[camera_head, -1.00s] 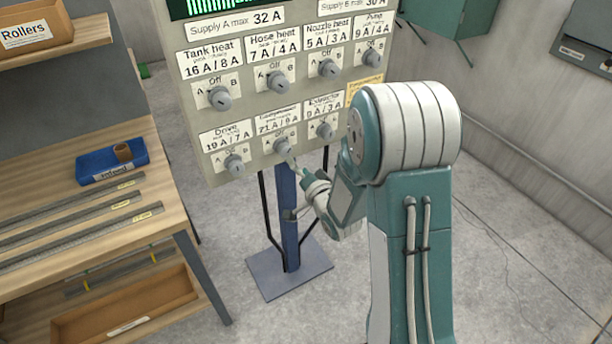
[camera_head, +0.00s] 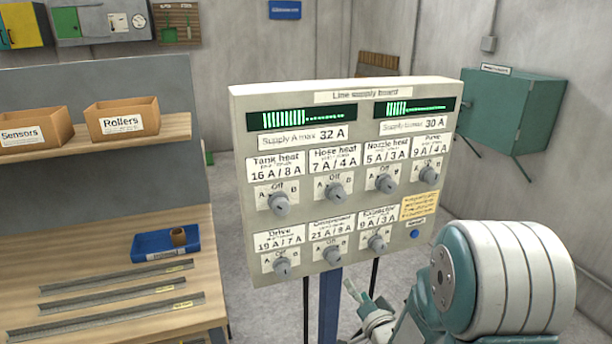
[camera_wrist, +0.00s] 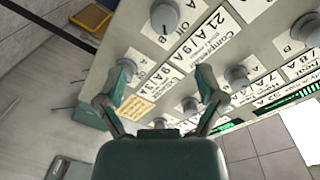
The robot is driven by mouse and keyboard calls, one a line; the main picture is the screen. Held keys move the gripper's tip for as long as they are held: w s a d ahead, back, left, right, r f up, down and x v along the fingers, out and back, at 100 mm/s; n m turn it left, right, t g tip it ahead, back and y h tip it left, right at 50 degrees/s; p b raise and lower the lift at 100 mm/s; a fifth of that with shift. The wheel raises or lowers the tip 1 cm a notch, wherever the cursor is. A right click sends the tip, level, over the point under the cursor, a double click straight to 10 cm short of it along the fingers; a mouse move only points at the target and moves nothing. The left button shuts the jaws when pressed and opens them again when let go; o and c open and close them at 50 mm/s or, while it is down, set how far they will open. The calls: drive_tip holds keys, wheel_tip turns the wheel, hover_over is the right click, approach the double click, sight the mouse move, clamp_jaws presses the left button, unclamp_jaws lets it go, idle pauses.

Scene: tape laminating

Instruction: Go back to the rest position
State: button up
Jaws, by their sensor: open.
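My gripper (camera_head: 362,292) is low in the head view, just below and in front of the lower knob row of the line supply board (camera_head: 240,160). In the wrist view my gripper (camera_wrist: 163,80) has its two fingers spread apart with nothing between them. The board's panel lies beyond the fingers in that view. The Compressor knob (camera_head: 333,256) and the Extractor knob (camera_head: 377,243) are the nearest knobs above my gripper in the head view. My arm covers the floor at the lower right.
A workbench (camera_head: 100,235) with metal rulers and a blue tray (camera_head: 150,248) stands at the left. Boxes labelled Sensors (camera_head: 30,130) and Rollers (camera_head: 122,118) sit on its shelf. A green cabinet (camera_head: 512,110) hangs on the right wall. Some grey floor is clear between bench and board.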

drive_tip(key=s+d+r+n+g+h, duration=0.3)
drive_tip(key=s+r+n+g+h, duration=0.15)
drive_tip(key=s+r, duration=0.35)
drive_tip(key=s+a+r+n+g, duration=0.1)
drive_tip(key=s+r+g, duration=0.1)
drive_tip(key=s, duration=0.7)
drive_tip(key=s+a+r+n+g, duration=0.1)
drive_tip(key=s+r+n+g, duration=0.1)
drive_tip(key=s, duration=0.7)
drive_tip(key=shift+s+a+r+g, duration=0.15)
drive_tip(key=shift+a+r+g, duration=0.35)
drive_tip(key=shift+g, duration=0.75)
drive_tip(key=shift+d+r, duration=0.1)
drive_tip(key=shift+d, duration=0.05)
